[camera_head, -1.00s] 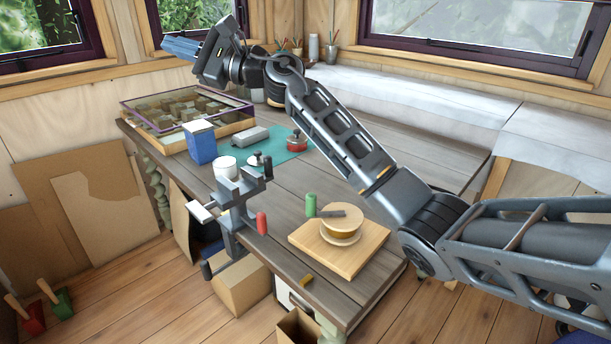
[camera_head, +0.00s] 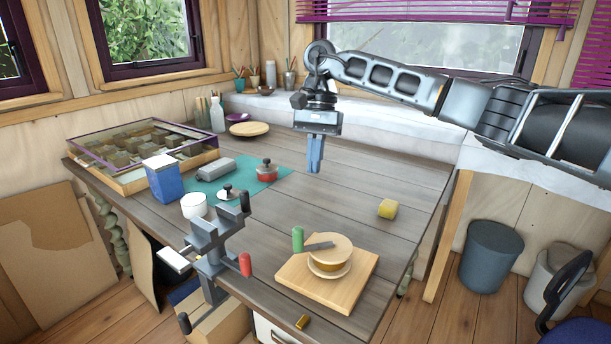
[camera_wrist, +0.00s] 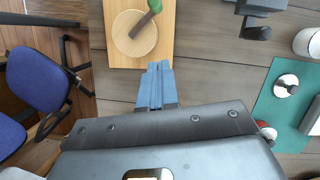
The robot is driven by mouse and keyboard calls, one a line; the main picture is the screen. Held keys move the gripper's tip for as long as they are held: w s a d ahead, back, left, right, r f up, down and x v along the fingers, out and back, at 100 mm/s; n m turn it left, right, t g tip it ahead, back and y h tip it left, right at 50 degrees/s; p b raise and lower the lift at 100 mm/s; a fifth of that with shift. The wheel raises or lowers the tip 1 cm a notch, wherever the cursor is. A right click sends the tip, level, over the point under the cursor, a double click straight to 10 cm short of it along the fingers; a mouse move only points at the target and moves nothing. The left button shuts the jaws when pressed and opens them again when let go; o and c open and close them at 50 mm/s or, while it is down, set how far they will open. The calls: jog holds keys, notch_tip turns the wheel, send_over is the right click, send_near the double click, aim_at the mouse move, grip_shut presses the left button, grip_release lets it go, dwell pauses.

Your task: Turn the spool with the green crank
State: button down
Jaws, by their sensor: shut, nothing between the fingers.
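A wooden spool (camera_head: 331,252) sits on a light wooden board (camera_head: 345,292) near the front right of the table. A grey crank arm with an upright green handle (camera_head: 298,239) sticks out from its top to the left. In the wrist view the spool (camera_wrist: 135,36) and green handle (camera_wrist: 154,6) lie at the top, beyond the fingertips. My gripper (camera_head: 315,170) points down above the table, behind the spool and apart from it. Its blue fingers (camera_wrist: 155,66) are together, with nothing between them.
A yellow block (camera_head: 387,208) lies right of my gripper. A green mat (camera_head: 215,190), blue box (camera_head: 163,180) and white cup (camera_head: 194,206) stand left. The table between is clear.

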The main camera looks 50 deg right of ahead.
jog(key=s+a+f+p, duration=0.2)
jog(key=a+f, duration=0.4)
jog(key=f, duration=0.3)
jog(key=shift+a+p, duration=0.15)
jog(key=shift+p, duration=0.2)
jog(key=shift+w, duration=0.1)
jog(key=shift+f+b, duration=0.1)
jog(key=shift+b, duration=0.45)
